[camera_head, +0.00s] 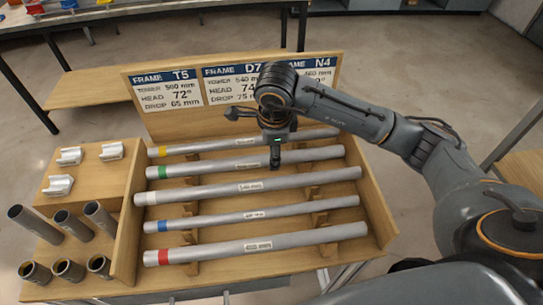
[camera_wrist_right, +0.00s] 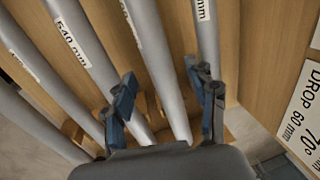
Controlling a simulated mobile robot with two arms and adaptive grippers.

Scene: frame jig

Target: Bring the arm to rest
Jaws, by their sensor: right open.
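My right arm reaches in from the right in the head view. Its gripper (camera_head: 275,153) is above the upper tubes of the wooden rack, in front of the frame signs. In the right wrist view the gripper (camera_wrist_right: 168,100) has its two fingers spread apart, with nothing between them that it holds. Silver tubes pass beneath the fingers, and a gap to them cannot be measured here. My left gripper is not in view.
The rack (camera_head: 125,240) holds several silver tubes with coloured bands (camera_head: 255,248). Signs (camera_head: 172,88) stand behind it. White clamps (camera_head: 60,186) and dark cylinders (camera_head: 72,225) sit at left. Another table (camera_head: 130,12) is behind; open floor (camera_head: 400,60) lies at upper right.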

